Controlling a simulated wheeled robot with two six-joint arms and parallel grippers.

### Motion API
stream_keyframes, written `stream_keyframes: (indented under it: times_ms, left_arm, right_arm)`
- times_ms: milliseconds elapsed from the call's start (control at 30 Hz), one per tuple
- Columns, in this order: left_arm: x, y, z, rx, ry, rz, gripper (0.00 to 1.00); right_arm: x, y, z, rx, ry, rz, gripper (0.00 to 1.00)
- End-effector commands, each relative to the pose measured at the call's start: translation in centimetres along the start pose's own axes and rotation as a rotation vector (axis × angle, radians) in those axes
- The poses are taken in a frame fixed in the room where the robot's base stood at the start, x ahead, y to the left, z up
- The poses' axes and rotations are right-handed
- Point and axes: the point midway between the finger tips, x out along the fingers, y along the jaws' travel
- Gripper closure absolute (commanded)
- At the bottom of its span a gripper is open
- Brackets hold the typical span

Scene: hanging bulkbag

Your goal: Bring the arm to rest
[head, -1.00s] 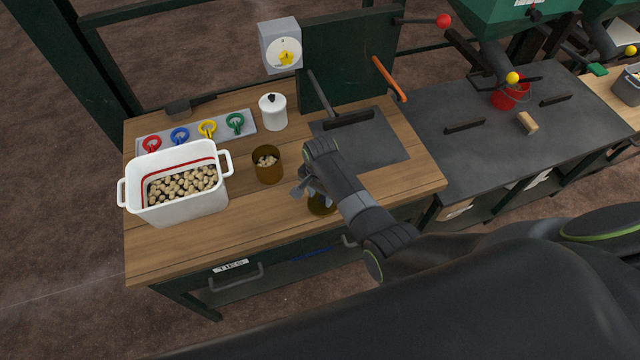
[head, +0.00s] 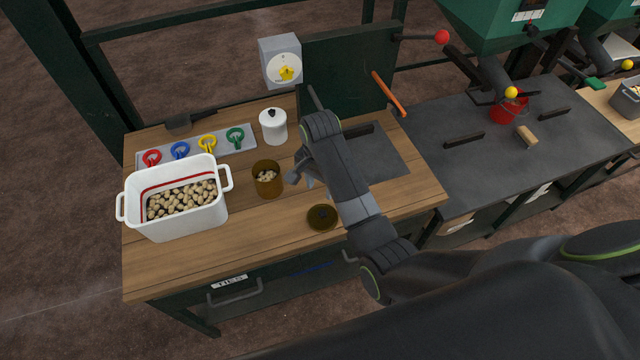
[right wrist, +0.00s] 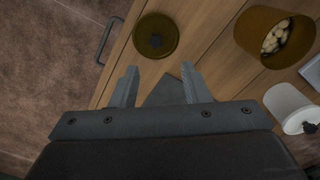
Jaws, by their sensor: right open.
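My right gripper (head: 303,178) is raised above the wooden bench (head: 200,250), between the brown jar and the grey plate. In the right wrist view its two fingers (right wrist: 160,85) stand apart with nothing between them. A round brown lid (head: 322,217) with a dark knob lies flat on the bench near its front edge, apart from the fingers; it also shows in the right wrist view (right wrist: 155,35). The open brown jar (head: 267,180) holds pale pieces and stands left of the gripper. My left gripper is not in view.
A white two-handled tub (head: 180,220) of pale pieces stands at the left. Behind are a tray of coloured rings (head: 200,144), a white lidded canister (head: 273,127) and a dial box (head: 281,62). A dark upright panel (head: 350,65) rises behind the grey plate (head: 385,155).

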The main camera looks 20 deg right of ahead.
Motion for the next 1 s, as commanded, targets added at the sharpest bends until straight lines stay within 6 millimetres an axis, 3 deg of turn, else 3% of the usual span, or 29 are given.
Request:
stream_keyframes:
  times_ms: [400, 533, 667, 800, 1000]
  left_arm:
    - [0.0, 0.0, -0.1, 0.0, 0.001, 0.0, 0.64]
    - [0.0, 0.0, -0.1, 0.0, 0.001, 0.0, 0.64]
    - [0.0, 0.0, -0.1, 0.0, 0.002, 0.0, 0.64]
    - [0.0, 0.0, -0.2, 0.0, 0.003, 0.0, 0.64]
    - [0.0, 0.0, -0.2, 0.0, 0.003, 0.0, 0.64]
  right_arm:
    - [0.1, 0.0, 0.0, 0.0, 0.0, 0.0, 0.58]
    - [0.7, 1.4, -0.1, -0.019, 0.005, -0.007, 0.58]
    - [2.2, 5.2, -0.3, -0.086, 0.029, -0.032, 0.58]
    - [3.5, 11.1, 0.0, -0.203, 0.082, -0.059, 0.58]
    - [3.3, 19.4, 1.3, -0.399, 0.179, -0.068, 0.58]
